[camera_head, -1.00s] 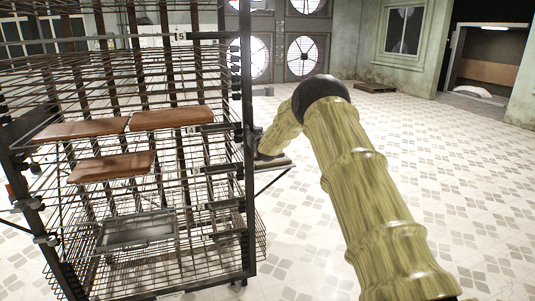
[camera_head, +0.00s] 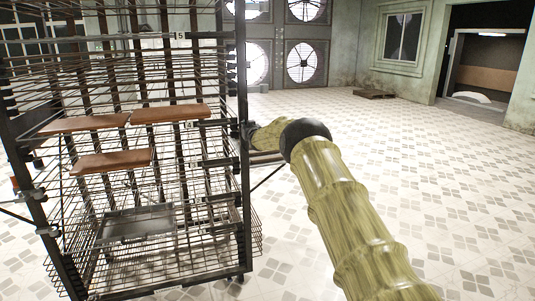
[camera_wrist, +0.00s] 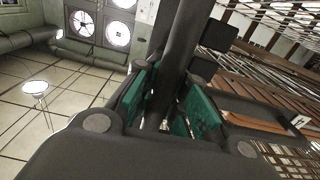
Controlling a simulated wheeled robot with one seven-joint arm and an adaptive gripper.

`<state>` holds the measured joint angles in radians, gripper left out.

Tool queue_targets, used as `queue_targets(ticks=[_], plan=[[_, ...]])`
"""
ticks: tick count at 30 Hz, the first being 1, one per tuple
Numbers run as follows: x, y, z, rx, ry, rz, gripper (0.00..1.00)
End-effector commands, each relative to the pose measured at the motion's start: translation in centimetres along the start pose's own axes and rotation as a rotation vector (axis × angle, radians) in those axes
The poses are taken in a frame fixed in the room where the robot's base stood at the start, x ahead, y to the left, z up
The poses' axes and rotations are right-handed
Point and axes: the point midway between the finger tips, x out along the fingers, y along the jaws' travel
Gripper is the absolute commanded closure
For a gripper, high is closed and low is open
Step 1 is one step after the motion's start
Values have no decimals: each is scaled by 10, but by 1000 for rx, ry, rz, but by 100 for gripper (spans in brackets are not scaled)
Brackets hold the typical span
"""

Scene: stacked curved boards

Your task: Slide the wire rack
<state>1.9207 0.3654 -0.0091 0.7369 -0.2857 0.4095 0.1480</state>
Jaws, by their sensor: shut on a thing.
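The wire rack (camera_head: 246,215) is a tall dark metal frame with many wire shelves, standing upright at the left of the head view. Its post (camera_wrist: 185,40) shows large in the wrist view. My gripper (camera_wrist: 168,112) has teal pads on both sides of this post and is shut on it. In the head view my arm reaches to the rack's right side at about mid height. The fingers there are small and partly hidden by the rack and my arm.
Three brown boards (camera_head: 170,113) lie on the rack's middle shelves, and a grey metal tray (camera_head: 138,223) is lower down. Open tiled floor (camera_head: 450,185) spreads to the right. A low pallet (camera_head: 375,94) lies by the far wall, below the window.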

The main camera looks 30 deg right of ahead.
Motion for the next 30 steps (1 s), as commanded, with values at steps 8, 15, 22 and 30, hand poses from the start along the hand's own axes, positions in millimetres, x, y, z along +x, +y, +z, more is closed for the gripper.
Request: queue_targets(ticks=[8, 15, 22, 30], plan=[[22, -2, 0, -1, 1, -4, 100], [34, -3, 0, -1, 1, -3, 100], [36, -1, 1, 0, -1, 0, 100], [36, 3, 2, 0, -3, 3, 100]])
